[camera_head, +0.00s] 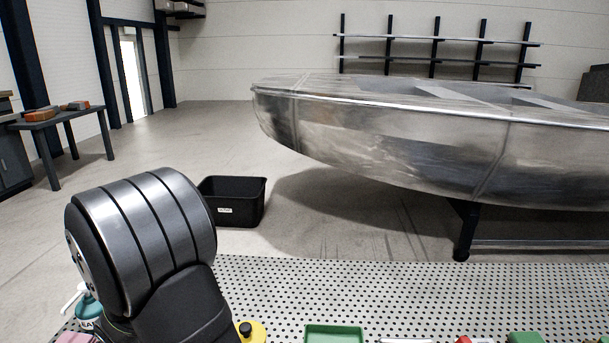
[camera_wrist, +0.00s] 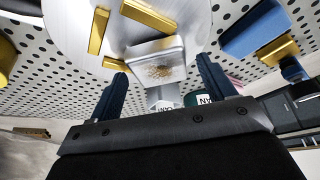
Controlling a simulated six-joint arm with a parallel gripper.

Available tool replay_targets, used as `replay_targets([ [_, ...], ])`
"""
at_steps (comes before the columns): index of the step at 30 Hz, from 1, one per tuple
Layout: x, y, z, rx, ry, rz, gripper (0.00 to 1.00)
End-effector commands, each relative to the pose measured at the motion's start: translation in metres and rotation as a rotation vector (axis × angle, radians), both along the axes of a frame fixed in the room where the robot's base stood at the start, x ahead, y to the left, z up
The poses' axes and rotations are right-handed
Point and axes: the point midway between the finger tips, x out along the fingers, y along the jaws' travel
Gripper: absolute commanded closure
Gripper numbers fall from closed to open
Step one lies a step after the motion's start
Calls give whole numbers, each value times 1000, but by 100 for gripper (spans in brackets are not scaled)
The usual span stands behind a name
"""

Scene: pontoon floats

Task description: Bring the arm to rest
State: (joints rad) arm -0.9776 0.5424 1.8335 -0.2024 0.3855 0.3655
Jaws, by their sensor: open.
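My gripper (camera_wrist: 162,68) shows in the wrist view with its two dark blue fingers spread apart. No object is clamped between them. In the head view a bent part of my arm fills the lower left, and my gripper is out of that picture. The perforated bench top (camera_head: 400,285) spans the lower part of the head view.
A green tray (camera_head: 334,333) and several small items lie along the bench's near edge. A teal bottle (camera_head: 89,311) stands beside my arm. A black bin (camera_head: 232,203) sits on the floor beyond, near a metal boat hull (camera_head: 400,140). The middle bench is clear.

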Motion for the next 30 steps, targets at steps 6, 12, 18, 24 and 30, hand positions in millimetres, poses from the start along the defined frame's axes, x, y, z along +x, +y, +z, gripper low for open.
replay_targets([
  [6,0,0,1,0,0,0,24],
  [12,-2,-2,14,3,-1,0,24],
  [18,-10,-10,40,3,-2,0,24],
  [24,-19,-18,68,3,-2,0,24],
  [30,-27,-27,97,4,-2,-1,24],
])
